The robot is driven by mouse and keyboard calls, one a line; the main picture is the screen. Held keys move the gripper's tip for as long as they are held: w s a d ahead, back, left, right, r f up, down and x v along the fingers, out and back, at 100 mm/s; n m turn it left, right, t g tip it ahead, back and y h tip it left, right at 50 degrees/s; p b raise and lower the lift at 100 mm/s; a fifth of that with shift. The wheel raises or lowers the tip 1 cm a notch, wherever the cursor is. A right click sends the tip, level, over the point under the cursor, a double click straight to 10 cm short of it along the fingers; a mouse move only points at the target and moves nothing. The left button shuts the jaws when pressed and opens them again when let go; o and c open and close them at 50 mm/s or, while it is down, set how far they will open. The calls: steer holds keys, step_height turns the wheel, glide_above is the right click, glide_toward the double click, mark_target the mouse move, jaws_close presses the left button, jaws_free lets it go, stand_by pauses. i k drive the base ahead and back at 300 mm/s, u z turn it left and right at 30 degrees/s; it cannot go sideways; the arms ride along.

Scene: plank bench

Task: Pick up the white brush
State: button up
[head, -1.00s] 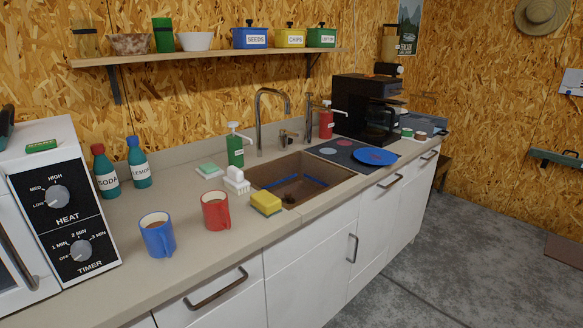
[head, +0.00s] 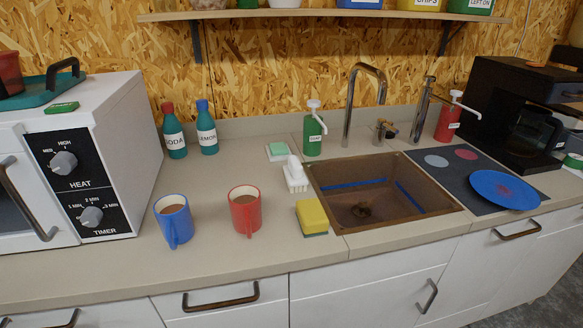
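The white brush (head: 295,174) lies on the beige counter just left of the sink. It has a rounded handle on top and bristles below. A yellow and green sponge (head: 312,217) is in front of it, and a pale green and white sponge (head: 277,149) lies behind it. The red mug (head: 245,212) stands to its front left. My gripper is not in view.
A brown sink (head: 400,205) with a tap (head: 362,100) is right of the brush. A green soap dispenser (head: 314,135) stands behind. A blue mug (head: 173,222), two bottles (head: 174,135) and a microwave (head: 85,165) are left. The counter's front strip (head: 215,264) is clear.

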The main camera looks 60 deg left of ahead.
mark_target(296, 180)
steer(key=u, duration=0.5)
steer(key=i, duration=0.7)
steer(key=u, duration=1.3)
steer(key=i, duration=0.5)
steer(key=u, duration=0.45)
